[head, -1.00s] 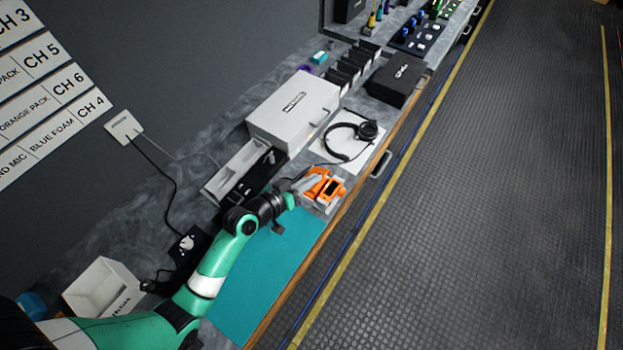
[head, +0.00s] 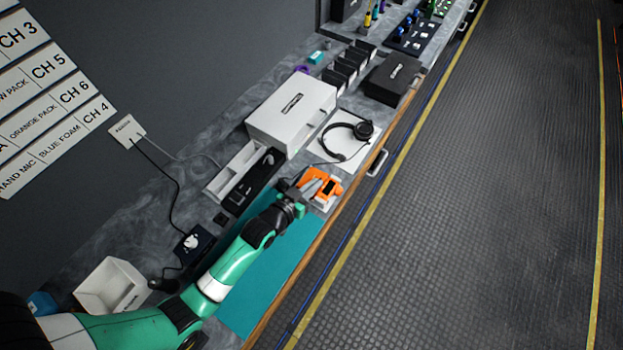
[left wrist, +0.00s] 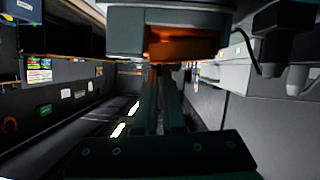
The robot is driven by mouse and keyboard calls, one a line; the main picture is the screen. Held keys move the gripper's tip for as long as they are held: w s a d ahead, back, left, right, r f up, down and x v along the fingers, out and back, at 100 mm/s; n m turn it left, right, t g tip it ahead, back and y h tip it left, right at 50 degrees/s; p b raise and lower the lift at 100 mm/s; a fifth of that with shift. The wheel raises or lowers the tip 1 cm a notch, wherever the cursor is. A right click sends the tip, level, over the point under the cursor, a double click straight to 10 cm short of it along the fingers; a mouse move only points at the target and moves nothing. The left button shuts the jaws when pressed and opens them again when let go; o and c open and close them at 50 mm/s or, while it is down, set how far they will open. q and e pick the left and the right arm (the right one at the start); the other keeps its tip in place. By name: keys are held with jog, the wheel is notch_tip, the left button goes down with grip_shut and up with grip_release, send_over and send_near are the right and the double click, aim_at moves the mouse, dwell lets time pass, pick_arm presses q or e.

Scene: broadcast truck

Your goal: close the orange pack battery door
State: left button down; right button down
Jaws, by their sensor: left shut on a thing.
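The orange pack (head: 325,186) is at the front edge of the bench, on a light stand or pad just beyond the teal mat. It has a dark window on its face. My left gripper (head: 311,187) reaches it from the left and is shut on part of it. The left wrist view shows the gripper fingers (left wrist: 165,85) close together, with an orange surface (left wrist: 183,43) in a dark frame just past them. I cannot make out the battery door or its angle. My right gripper is not in view.
Headphones (head: 347,138) lie on a white sheet behind the pack. A large white case (head: 291,113) and an open white tray (head: 233,168) stand to the back left. A black box (head: 392,80) is farther along.

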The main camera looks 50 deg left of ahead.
pick_arm(q)
jog(key=shift+d+f+m+y, duration=0.3)
jog(key=shift+f+m, duration=0.15)
jog(key=shift+m, duration=0.15)
jog(key=c, duration=1)
grip_release()
jog(key=shift+s+r, duration=0.2)
jog(key=shift+s, duration=0.15)
jog(key=p+v, duration=0.1)
jog(key=v, duration=0.9)
jog(key=shift+s+r+p, duration=0.15)
jog(key=shift+s+p, duration=0.1)
jog(key=shift+p, duration=0.1)
jog(key=shift+d, duration=0.2)
